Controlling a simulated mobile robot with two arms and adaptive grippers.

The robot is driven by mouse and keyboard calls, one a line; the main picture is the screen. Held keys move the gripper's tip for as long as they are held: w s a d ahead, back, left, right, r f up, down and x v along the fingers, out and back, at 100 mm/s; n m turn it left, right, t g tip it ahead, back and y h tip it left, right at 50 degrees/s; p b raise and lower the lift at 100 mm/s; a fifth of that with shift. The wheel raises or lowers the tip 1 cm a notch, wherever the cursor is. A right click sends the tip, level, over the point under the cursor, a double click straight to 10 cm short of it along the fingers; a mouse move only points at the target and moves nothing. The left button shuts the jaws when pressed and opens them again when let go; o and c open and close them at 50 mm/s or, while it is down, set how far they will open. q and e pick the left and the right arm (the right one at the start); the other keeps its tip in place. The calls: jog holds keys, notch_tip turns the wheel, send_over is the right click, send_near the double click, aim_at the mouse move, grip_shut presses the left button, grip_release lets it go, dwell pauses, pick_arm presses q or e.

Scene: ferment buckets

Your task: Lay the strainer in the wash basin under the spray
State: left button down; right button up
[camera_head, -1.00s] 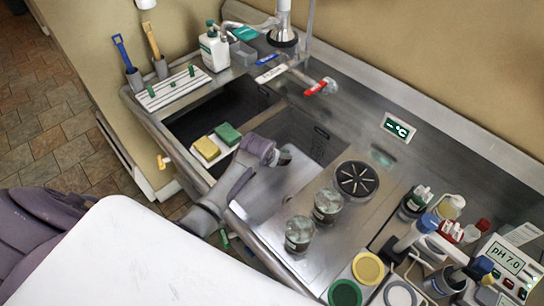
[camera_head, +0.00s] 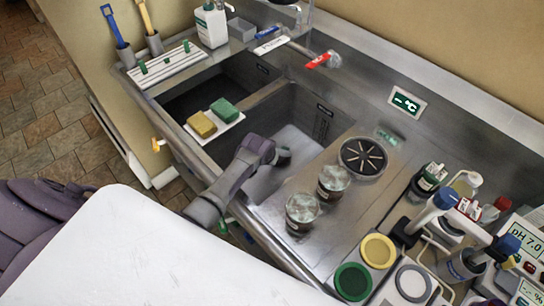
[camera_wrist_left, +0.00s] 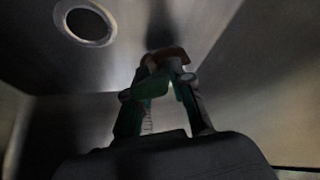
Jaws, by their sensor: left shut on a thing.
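My left gripper (camera_head: 283,157) reaches over the front edge into the right-hand basin (camera_head: 316,118) in the head view. The left wrist view shows its green-padded fingers (camera_wrist_left: 167,66) closed together at the tips on a small brownish piece (camera_wrist_left: 166,54). The picture is too dark and blurred to tell whether that piece is part of the strainer, and no strainer shows clearly. The round drain (camera_wrist_left: 85,22) in the metal floor is to the upper left, apart from the fingers. The red-handled tap (camera_head: 320,60) stands behind the basin. My right gripper is not in view.
Yellow (camera_head: 202,124) and green (camera_head: 223,110) sponges lie on a white tray by the left basin. Two jars (camera_head: 302,212) (camera_head: 333,182) and a slotted black disc (camera_head: 363,157) are on the deck to the right. Several bottles and instruments crowd the far right.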

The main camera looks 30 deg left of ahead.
pick_arm(q)
jog(key=shift+s+f, duration=0.15)
jog(key=shift+f, duration=0.1)
jog(key=shift+f+b, duration=0.3)
jog(key=shift+f, duration=0.3)
dwell(0.3)
grip_release()
dwell(0.7)
jog(key=shift+r, duration=0.1)
dwell(0.6)
jog(key=r+p, duration=0.3)
jog(key=p, duration=0.1)
jog(key=s+r+p, duration=0.1)
jog(key=r+p, duration=0.2)
jog(key=p, duration=0.1)
jog(key=s+r+p, duration=0.1)
jog(key=r+p, duration=0.2)
jog(key=shift+s+d+r+p, duration=0.1)
jog(key=shift+s+r+p, duration=0.1)
jog(key=shift+p, duration=0.2)
jog(key=shift+w+f, duration=0.1)
dwell(0.5)
